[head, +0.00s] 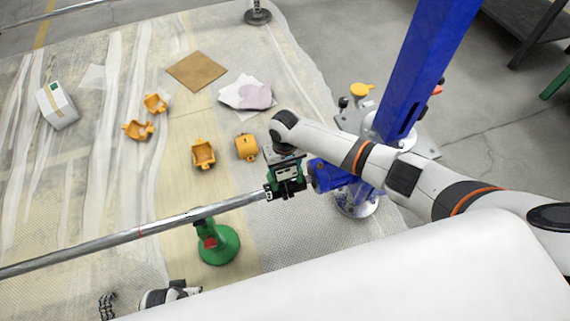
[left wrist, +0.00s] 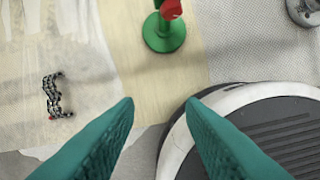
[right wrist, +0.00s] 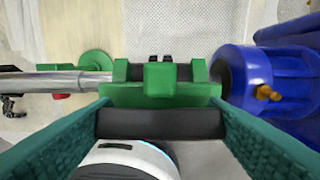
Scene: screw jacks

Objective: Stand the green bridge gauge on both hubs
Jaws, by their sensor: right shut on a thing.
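The green bridge gauge (head: 290,190) is at the end of a long steel shaft (head: 140,232), beside a blue hub (head: 326,174). My right gripper (right wrist: 160,125) is shut on the gauge's dark grip bar. In the right wrist view the green gauge body (right wrist: 160,94) lies across the space between the shaft (right wrist: 70,82) on the left and the blue hub (right wrist: 245,78) on the right. I cannot tell whether its feet touch both hubs. My left gripper (left wrist: 160,102) is open and empty above the floor.
A green jack (head: 218,248) with a red part stands under the shaft. A blue post (head: 425,65) rises at the right. Several orange parts, including one (head: 204,153), lie on the sheet beyond the shaft. A dark chain (left wrist: 54,96) lies on the floor.

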